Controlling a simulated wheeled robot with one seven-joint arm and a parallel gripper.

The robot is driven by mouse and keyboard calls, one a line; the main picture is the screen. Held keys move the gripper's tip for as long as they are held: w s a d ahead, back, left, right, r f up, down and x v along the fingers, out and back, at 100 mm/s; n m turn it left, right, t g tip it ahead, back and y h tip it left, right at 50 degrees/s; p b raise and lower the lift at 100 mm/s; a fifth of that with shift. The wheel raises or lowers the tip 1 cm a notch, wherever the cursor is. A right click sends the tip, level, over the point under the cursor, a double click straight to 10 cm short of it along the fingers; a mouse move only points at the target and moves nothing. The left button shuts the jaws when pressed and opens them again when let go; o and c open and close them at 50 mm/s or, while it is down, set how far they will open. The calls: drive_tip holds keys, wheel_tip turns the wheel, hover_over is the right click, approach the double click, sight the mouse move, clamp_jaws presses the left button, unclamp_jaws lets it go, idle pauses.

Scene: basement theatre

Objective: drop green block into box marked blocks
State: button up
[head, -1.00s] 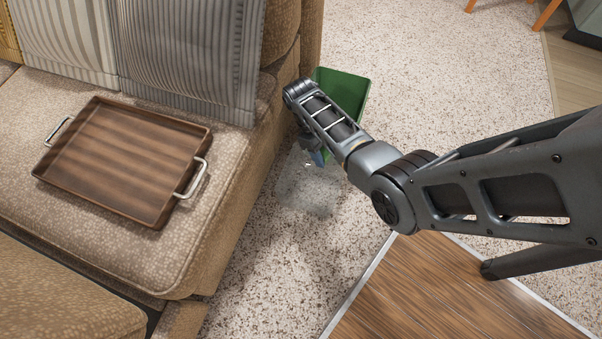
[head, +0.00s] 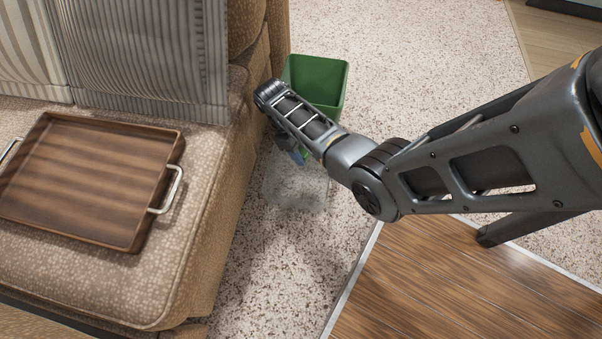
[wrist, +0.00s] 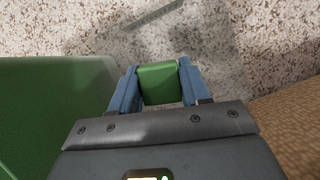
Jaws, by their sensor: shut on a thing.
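My gripper (wrist: 157,90) is shut on a green block (wrist: 160,84), held between its blue fingers in the wrist view. In the head view my gripper (head: 298,156) hangs low beside the sofa, partly hidden behind my arm. It is over or near a clear, see-through box (head: 296,190) on the speckled carpet. A grey edge (wrist: 152,16), perhaps this box's rim, shows at the top of the wrist view. A green bin (head: 328,88) stands just behind; its wall (wrist: 52,105) fills the left of the wrist view. I can read no marking on either container.
Carpet (head: 440,60) is open to the right of the bin.

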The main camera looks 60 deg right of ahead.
drive_tip(key=o, duration=1.1)
drive_tip(key=p+v, duration=0.3)
drive_tip(key=v, duration=0.4)
drive_tip(key=shift+r+p, duration=0.35)
drive_tip(key=shift+a+f, duration=0.1)
